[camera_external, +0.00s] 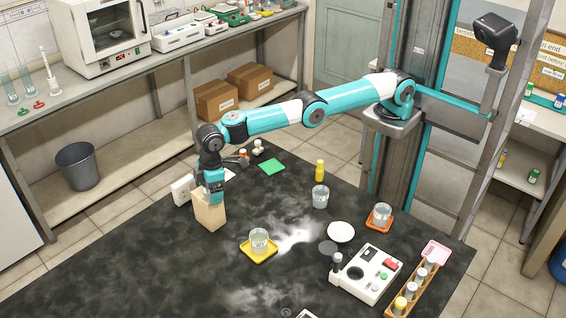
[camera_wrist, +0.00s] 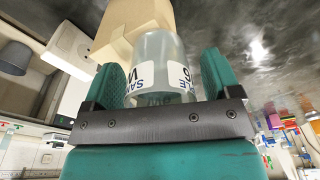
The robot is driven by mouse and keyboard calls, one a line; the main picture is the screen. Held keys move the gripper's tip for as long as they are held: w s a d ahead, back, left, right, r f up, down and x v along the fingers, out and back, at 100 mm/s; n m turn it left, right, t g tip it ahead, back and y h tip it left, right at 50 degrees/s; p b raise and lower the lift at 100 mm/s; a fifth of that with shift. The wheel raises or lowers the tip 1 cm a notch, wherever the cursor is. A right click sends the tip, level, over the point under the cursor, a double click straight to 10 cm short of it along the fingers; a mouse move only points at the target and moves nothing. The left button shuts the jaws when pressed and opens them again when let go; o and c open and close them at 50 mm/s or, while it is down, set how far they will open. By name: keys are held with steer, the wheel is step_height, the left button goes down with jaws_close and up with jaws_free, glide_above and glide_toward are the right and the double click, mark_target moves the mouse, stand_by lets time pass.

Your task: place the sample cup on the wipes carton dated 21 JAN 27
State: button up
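The sample cup (camera_wrist: 162,68) is clear, with a white label showing part of the word SAMPLE. In the external view my gripper (camera_external: 214,194) is at the top of a beige carton (camera_external: 210,214), and the cup is hidden there. The carton also shows behind the cup in the wrist view (camera_wrist: 128,22). Its date is not readable, and I cannot tell whether the cup touches it.
A white box (camera_external: 183,190) stands left of the carton. Other cups stand on a yellow coaster (camera_external: 248,252), on an orange coaster (camera_external: 373,224), and on the bare table (camera_external: 320,198). A white instrument (camera_external: 366,276) and a vial rack (camera_external: 408,298) are at the right. The table's front left is clear.

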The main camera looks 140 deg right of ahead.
step_height(320, 180, up, 12)
steer(key=s, duration=0.1)
steer(key=s+a+r+n+y, duration=0.1)
steer(key=s+a+r+n, duration=0.3)
steer(key=a, duration=0.8)
steer(key=s+a+r+n+y, duration=0.1)
steer(key=s+a+r+n, duration=0.1)
steer(key=s+a+r, duration=0.75)
steer(key=s+a+f+n+y, duration=0.1)
steer(key=s+a, duration=0.4)
steer(key=s, duration=0.6)
steer(key=s+a+f+n+g, duration=0.1)
steer(key=s+a+f+n, duration=0.1)
steer(key=s+a, duration=0.4)
steer(key=s+a+f+n+y, duration=0.1)
steer(key=s+a+f, duration=0.3)
steer(key=s, duration=1.1)
steer(key=shift+s+a+n+y+b, duration=0.3)
steer(key=shift+s+a+n, duration=0.1)
steer(key=shift+a, duration=0.7)
